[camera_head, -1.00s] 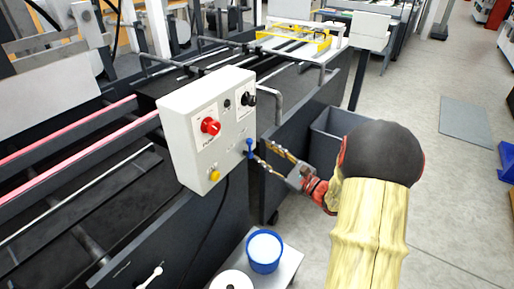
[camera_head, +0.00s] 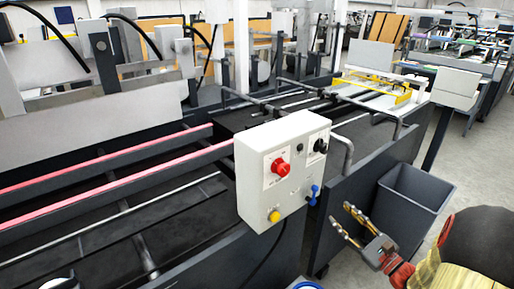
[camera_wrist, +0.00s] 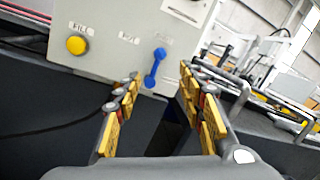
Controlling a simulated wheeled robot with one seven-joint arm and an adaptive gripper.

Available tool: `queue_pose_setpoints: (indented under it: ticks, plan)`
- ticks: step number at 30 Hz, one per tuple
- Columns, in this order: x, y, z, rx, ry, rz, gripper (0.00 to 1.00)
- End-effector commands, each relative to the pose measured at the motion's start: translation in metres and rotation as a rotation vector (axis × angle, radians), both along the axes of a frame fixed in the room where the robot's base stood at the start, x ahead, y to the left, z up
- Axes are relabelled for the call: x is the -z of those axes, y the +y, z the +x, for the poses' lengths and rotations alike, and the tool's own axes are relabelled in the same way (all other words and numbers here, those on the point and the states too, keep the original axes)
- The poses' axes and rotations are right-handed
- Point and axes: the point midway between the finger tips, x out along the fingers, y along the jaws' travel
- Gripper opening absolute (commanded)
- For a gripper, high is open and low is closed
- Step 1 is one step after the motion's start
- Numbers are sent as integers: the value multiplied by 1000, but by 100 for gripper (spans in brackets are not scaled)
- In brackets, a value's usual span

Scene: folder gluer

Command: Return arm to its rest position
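My gripper (camera_head: 341,222) is in front of and to the right of the white control box, apart from it. Its two yellow-padded fingers are spread with nothing between them, as the wrist view (camera_wrist: 158,100) also shows. My arm in its yellow sleeve enters at the lower right of the head view. The control box (camera_head: 252,190) carries a red knob (camera_head: 280,167), a black knob (camera_head: 321,146), a yellow button (camera_head: 274,216) and a blue toggle lever (camera_head: 313,194). In the wrist view the blue lever (camera_wrist: 155,68) stands beyond the fingertips, tilted slightly.
A grey bin (camera_head: 408,205) stands right of my gripper, close to the machine's dark side panel (camera_head: 372,172). The machine bed with red rails (camera_head: 110,165) fills the left. A bent grey rail (camera_head: 346,155) rises behind the box. Some floor at the right is clear.

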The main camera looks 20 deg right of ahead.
Motion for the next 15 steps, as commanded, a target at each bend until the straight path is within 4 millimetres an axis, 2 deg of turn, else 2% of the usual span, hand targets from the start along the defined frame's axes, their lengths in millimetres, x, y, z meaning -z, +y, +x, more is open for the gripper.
queue_pose_setpoints:
  ticks: [3,6,8,12,15]
  plan:
    - [3,-1,1,4,12,1,40]
    - [20,10,-1,-33,73,-9,40]
    - [37,25,-5,-80,128,-17,40]
    - [69,70,-27,-241,278,-94,40]
    - [79,102,-47,-372,376,-196,40]
